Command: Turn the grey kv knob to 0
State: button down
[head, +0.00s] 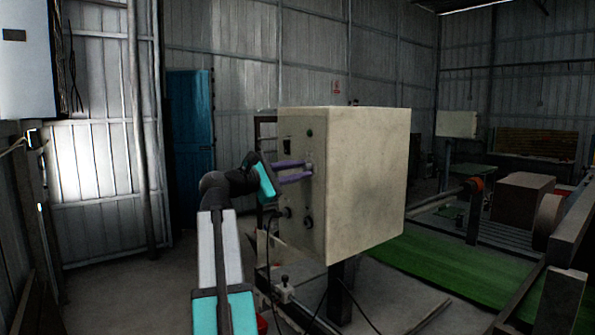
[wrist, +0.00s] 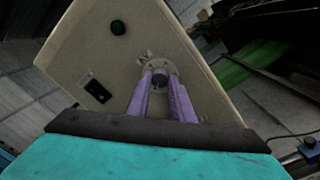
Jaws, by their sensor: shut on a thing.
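The control box (head: 366,186) is a cream cabinet on a post, with its panel facing left in the head view. The grey kv knob (wrist: 160,80) sits on a round pale dial plate (wrist: 168,66) in the wrist view. My gripper (wrist: 162,84) has two purple fingers, one on each side of the knob, shut on it. In the head view my gripper (head: 306,172) reaches the panel from the left. The fingers hide part of the knob and dial, and I cannot read the dial marks or the knob's setting.
On the panel are a green round button (wrist: 118,27) and a black switch (wrist: 95,91). Lower on the panel are another knob (head: 308,222) and a cable fitting (head: 286,212) with a black cable. A green mat (head: 440,262) lies on the floor to the right.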

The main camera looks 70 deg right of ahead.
jog(key=shift+w+r, duration=0.1)
jog(key=shift+r, duration=0.05)
jog(key=c, duration=1.5)
grip_release()
jog(key=shift+d, duration=0.15)
jog(key=shift+c, duration=0.2)
jog(key=shift+a+f, duration=0.2)
jog(key=shift+w+a+f+b, duration=0.1)
jog(key=shift+w+a+b, duration=0.25)
jog(key=shift+a+b, duration=0.15)
jog(key=b+v, duration=0.4)
jog(key=v, duration=0.8)
jog(key=shift+a+b, duration=0.2)
jog(key=shift+b, duration=0.1)
